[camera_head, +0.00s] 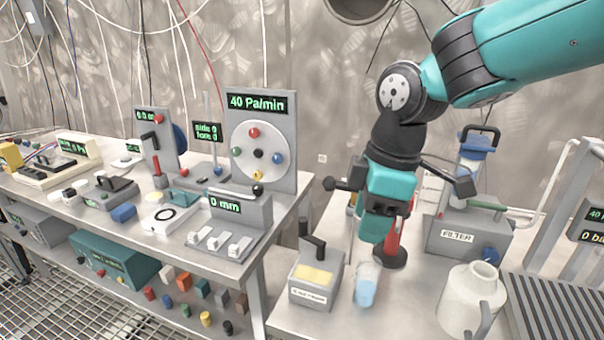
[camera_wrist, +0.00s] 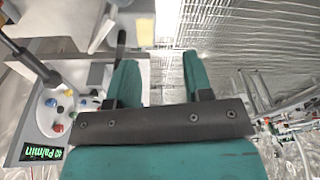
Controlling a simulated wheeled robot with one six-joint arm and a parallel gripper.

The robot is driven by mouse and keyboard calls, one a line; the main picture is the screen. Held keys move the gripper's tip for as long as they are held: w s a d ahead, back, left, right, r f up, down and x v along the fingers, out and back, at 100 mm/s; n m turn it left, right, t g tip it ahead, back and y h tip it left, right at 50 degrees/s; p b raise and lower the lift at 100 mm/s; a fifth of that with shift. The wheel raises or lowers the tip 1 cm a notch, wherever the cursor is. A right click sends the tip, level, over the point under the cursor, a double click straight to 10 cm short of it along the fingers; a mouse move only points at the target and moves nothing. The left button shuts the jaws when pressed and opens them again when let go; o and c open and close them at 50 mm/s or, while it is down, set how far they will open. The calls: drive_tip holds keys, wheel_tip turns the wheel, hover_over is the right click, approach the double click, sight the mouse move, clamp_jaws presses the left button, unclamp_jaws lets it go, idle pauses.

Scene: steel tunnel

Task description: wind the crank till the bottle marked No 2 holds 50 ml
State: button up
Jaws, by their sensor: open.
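My gripper (camera_head: 374,230) hangs over the right-hand bench, teal fingers down; in the wrist view its fingers (camera_wrist: 160,70) are apart with nothing between them. A grey box with a black crank-like handle (camera_head: 312,243) and a pale yellow top stands to its lower left; its label is too small to read. A pale blue, translucent vessel (camera_head: 366,286) stands just below the gripper. I cannot tell whether it is a bottle or whether it bears a No 2 mark. An upright unit with a black handle (camera_head: 150,139) and a "0.0" display stands on the left bench.
A white jug (camera_head: 472,305) and a grey FILTER box (camera_head: 470,238) stand right of my gripper. A red object on a black foot (camera_head: 391,255) is close behind it. The left bench holds a "40 Pa/min" panel (camera_head: 258,140) and a "0 mm" unit (camera_head: 240,207).

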drive_tip(key=w+a+r+n+h+p, duration=0.1)
drive_tip(key=w+a+r+n+p, duration=0.3)
drive_tip(key=w+r+n+p, duration=0.15)
drive_tip(key=n+h+p, duration=0.1)
drive_tip(key=n+p, duration=0.4)
drive_tip(key=p, duration=0.3)
approach(303, 219)
wheel_tip(303, 219, down, 10)
drive_tip(key=p, duration=0.4)
drive_tip(key=shift+f, duration=0.2)
clamp_jaws()
